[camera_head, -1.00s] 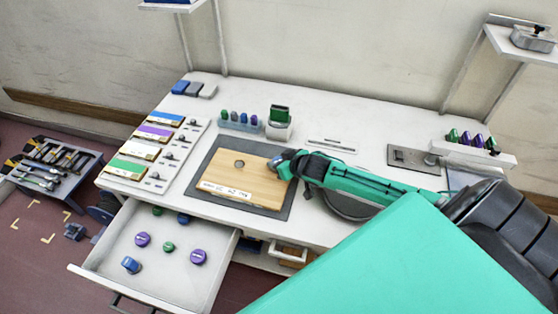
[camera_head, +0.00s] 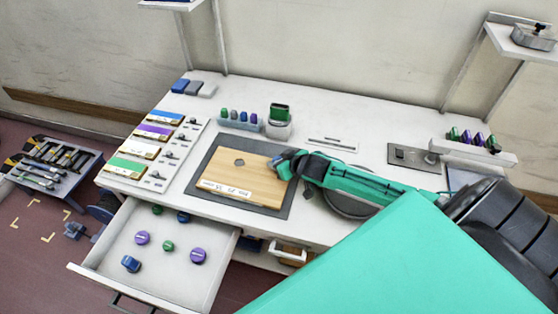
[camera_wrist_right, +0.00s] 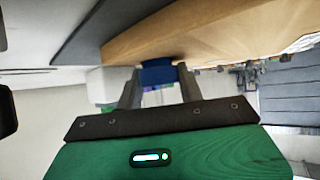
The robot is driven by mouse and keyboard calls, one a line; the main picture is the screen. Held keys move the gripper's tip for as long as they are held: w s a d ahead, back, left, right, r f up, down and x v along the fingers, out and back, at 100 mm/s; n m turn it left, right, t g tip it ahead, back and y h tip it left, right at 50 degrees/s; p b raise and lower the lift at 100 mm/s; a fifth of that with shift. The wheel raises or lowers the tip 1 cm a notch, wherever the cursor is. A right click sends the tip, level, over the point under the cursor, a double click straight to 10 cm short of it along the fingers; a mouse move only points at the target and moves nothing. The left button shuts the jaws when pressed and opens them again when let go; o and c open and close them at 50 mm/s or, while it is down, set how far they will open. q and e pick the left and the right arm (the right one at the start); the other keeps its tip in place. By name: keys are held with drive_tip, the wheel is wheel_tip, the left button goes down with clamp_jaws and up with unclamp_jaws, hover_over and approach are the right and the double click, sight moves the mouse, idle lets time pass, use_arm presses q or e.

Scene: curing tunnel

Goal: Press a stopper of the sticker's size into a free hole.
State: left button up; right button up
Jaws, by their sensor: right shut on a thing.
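A wooden board (camera_head: 225,178) with a white sticker (camera_head: 226,190) lies on a dark mat (camera_head: 200,161); the sticker's print is too small to read surely. One dark open hole (camera_head: 240,162) shows near the board's far edge. My right gripper (camera_head: 277,161) is at the board's right edge. In the right wrist view, my right gripper (camera_wrist_right: 159,88) is shut on a blue stopper (camera_wrist_right: 158,74), which meets the board (camera_wrist_right: 205,38). Whether it sits in a hole is hidden. Blue (camera_head: 131,264), purple (camera_head: 198,256) and green (camera_head: 168,246) stoppers lie in the drawer. My left gripper is not in view.
The open drawer (camera_head: 88,262) juts out at the front left. A rack of small coloured pieces (camera_head: 240,120) and a green-topped container (camera_head: 280,115) stand behind the board. Colour-labelled cards (camera_head: 126,167) lie left. Bare tabletop shows at the back.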

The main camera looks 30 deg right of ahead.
drive_tip(key=o, duration=1)
drive_tip(key=shift+o, duration=0.7)
drive_tip(key=shift+o, duration=1.3)
drive_tip(key=shift+f, duration=0.1)
wheel_tip(320, 180, up, 7)
drive_tip(key=p, duration=0.7)
